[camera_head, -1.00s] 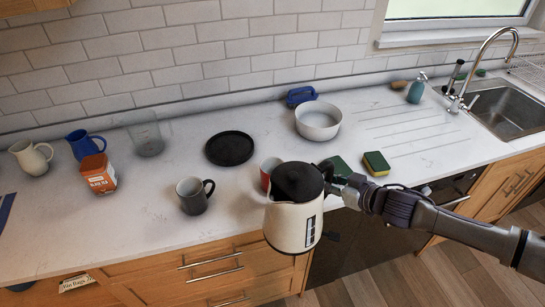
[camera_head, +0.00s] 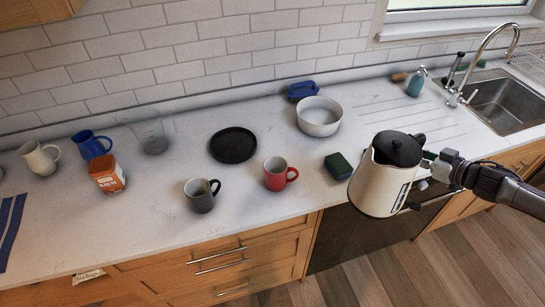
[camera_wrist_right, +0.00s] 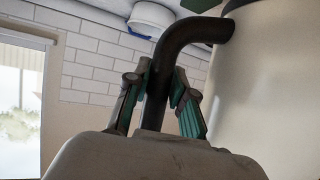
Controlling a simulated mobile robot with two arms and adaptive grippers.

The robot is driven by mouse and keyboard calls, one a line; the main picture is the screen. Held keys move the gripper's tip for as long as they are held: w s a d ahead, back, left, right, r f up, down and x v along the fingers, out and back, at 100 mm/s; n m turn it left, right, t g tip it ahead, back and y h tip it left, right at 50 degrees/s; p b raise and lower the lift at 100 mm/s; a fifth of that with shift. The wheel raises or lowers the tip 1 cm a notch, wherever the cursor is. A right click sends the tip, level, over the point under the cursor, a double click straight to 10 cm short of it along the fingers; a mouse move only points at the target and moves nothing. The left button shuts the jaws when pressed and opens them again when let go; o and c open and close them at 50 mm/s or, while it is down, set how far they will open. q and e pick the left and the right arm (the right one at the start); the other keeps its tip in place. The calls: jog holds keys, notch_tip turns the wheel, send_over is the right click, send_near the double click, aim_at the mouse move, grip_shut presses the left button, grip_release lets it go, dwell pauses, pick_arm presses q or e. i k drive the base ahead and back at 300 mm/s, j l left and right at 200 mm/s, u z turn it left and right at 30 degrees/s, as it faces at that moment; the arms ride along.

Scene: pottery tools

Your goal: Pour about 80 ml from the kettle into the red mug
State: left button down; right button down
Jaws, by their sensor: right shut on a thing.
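The cream kettle (camera_head: 379,184) with a black lid is held up at the counter's front edge, right of the red mug, and looks slightly tilted. My right gripper (camera_head: 436,165) is shut on its black handle; the right wrist view shows the fingers (camera_wrist_right: 160,95) on either side of the handle (camera_wrist_right: 160,75), with the kettle body (camera_wrist_right: 265,80) beside it. The red mug (camera_head: 275,178) stands upright on the counter, its handle to the right. The kettle is apart from it. The mug's inside is too small to read. My left gripper is not in view.
A dark grey mug (camera_head: 199,198) stands left of the red mug. A sponge (camera_head: 338,166) lies between the red mug and the kettle. Behind are a black plate (camera_head: 233,145) and a white bowl (camera_head: 319,118). The sink (camera_head: 508,103) is at the right.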

aim_at(277, 169)
jog(key=i+j, duration=0.7)
